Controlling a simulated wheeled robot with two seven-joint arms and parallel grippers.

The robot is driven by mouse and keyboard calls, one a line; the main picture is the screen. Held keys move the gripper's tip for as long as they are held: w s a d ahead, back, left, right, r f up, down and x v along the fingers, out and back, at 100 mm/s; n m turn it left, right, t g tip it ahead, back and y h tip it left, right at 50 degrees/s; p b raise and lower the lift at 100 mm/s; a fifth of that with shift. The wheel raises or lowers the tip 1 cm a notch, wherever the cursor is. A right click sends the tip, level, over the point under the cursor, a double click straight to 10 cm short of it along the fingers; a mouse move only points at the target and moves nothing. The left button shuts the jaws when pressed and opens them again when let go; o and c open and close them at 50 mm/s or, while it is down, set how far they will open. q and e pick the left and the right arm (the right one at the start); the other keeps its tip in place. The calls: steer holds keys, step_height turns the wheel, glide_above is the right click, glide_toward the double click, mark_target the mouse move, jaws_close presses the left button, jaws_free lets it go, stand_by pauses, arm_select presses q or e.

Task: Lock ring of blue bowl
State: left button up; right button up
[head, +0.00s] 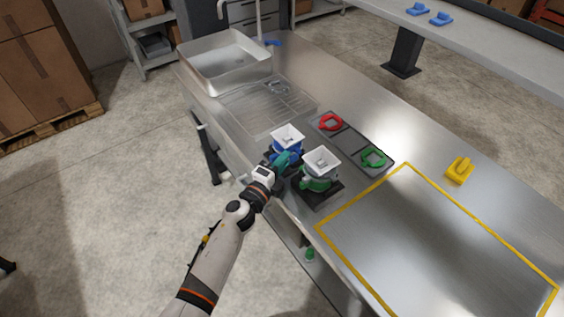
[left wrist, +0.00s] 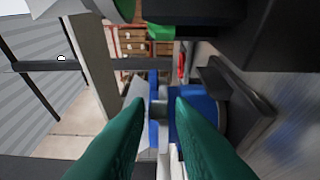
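The blue bowl (head: 271,156) is part of a dispenser with a white square hopper (head: 287,136) on top, standing on a dark base at the counter's near edge. My left gripper (head: 285,159) has teal fingers and is right at the blue part, partly covering it. In the left wrist view the two fingers (left wrist: 159,103) are apart. The blue body (left wrist: 196,112) lies just beyond the right finger, and a narrow blue and grey part shows in the gap. I cannot tell whether a finger touches it. The blue lock ring is not clearly distinguishable. My right gripper is out of view.
A green dispenser (head: 320,182) stands close on the right. A grey tray (head: 350,139) behind holds a red ring (head: 331,122) and a green ring (head: 374,156). A yellow piece (head: 459,170) lies farther right. The yellow-outlined area (head: 430,240) is clear. A sink (head: 225,62) is at the far left.

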arm_select(q)
jaws_close()
steer(key=shift+a, duration=0.1)
